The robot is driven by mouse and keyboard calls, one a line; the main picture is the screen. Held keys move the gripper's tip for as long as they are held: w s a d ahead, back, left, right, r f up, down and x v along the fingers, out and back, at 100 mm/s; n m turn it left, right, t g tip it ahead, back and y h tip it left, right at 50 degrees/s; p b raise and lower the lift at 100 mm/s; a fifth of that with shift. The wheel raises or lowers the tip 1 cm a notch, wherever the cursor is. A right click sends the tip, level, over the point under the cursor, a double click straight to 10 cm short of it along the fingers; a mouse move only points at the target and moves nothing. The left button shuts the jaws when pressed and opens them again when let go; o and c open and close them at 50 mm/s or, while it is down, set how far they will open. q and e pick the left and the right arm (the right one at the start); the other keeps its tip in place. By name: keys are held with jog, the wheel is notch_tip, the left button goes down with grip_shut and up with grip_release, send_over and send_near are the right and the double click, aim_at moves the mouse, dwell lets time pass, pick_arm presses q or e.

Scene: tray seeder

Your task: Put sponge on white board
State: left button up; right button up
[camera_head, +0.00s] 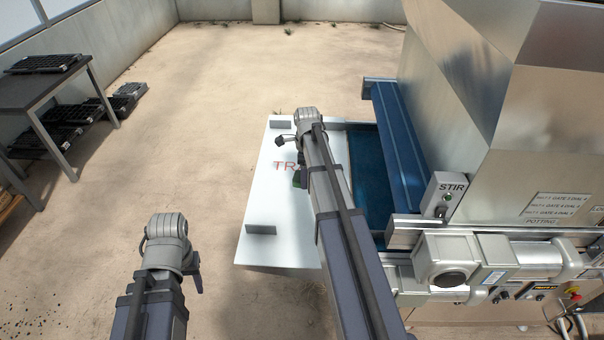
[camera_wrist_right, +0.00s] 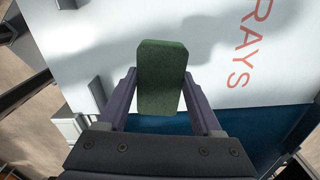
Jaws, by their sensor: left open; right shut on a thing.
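The green sponge (camera_wrist_right: 162,78) is between the fingers of my right gripper (camera_wrist_right: 162,92), which is shut on it. In the head view a small green part of the sponge (camera_head: 298,180) shows beside my right arm, over the white board (camera_head: 268,205). The board carries red lettering, partly hidden by my right arm. In the right wrist view the board (camera_wrist_right: 120,30) lies below the sponge; I cannot tell whether they touch. My left gripper (camera_head: 197,278) is to the left of the board, mostly hidden by its own wrist, and is open.
Two grey blocks (camera_head: 262,229) sit on the board's left side. A blue tray bed (camera_head: 368,180) adjoins its right side, beside the metal machine (camera_head: 480,100) with a STIR switch box (camera_head: 440,198). A dark table (camera_head: 40,90) with black trays stands far left. The floor between is clear.

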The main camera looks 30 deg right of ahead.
jog(key=s+n, duration=0.2)
jog(key=s, duration=0.2)
jog(key=b, duration=1)
send_near(308, 210)
notch_tip(308, 210, down, 6)
jog(key=shift+d+r, duration=0.1)
jog(key=shift+f, duration=0.3)
jog(key=o, duration=1.2)
jog(key=shift+r, duration=0.1)
jog(key=shift+r, duration=0.1)
notch_tip(308, 210, up, 12)
jog(key=p, duration=1.2)
